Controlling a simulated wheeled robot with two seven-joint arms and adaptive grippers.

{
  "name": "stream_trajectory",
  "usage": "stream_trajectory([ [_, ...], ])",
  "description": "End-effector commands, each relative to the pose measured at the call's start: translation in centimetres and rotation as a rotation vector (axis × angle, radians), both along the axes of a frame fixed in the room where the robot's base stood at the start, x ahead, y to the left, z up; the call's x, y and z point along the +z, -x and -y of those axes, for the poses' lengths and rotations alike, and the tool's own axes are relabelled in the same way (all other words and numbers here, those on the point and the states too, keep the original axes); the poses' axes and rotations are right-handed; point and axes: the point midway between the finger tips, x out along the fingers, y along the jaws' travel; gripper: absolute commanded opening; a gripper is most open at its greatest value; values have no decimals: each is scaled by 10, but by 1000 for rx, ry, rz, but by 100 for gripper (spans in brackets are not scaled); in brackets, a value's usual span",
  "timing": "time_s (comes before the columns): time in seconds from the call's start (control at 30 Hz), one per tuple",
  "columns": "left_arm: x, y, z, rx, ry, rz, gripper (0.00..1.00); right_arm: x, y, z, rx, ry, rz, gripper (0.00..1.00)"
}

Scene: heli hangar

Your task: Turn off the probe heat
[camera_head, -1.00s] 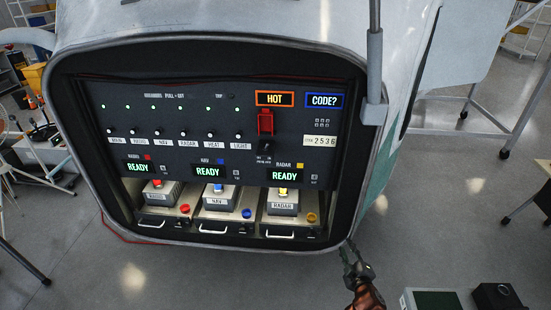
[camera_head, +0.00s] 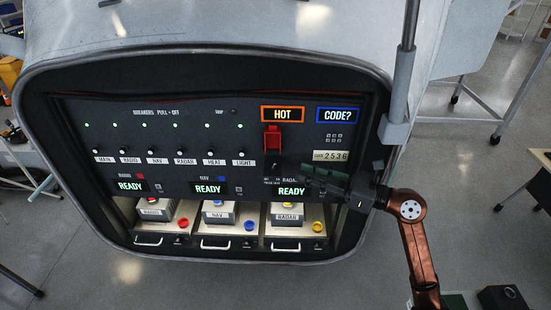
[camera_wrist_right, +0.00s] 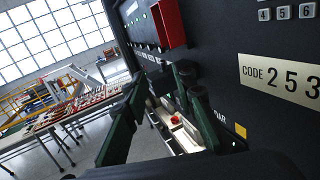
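The probe heat switch (camera_head: 275,163) is a small dark lever on the black panel, below a raised red guard (camera_head: 272,138). The display above it (camera_head: 283,114) reads HOT in amber. My right gripper (camera_head: 308,176) reaches in from the right, just right of the switch and in front of the panel. In the right wrist view its two green fingers (camera_wrist_right: 165,95) are spread with nothing held. I cannot tell the lever's exact position. My left gripper is out of view.
A blue display (camera_head: 338,115) reads CODE? above a keypad and a code plate (camera_head: 330,155). Several breaker knobs (camera_head: 165,152) line the panel left of the switch. Three READY displays sit above drawers with boxes (camera_head: 220,212). A grey strut (camera_head: 400,90) stands right of the panel.

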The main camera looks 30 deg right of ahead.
Motion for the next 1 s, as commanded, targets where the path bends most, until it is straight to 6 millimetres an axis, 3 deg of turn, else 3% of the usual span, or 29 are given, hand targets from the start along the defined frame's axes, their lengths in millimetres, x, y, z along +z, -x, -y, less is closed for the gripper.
stream_trajectory([
  [0.17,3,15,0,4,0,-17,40,-4,-6,-1,-3,60,-15,25],
  [0.4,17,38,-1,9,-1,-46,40,-2,-35,-23,-3,55,-13,25],
  [0.7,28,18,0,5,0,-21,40,-4,-61,-42,-1,55,-14,25],
  [1.0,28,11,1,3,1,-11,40,-6,-63,-44,-1,55,-14,25],
])
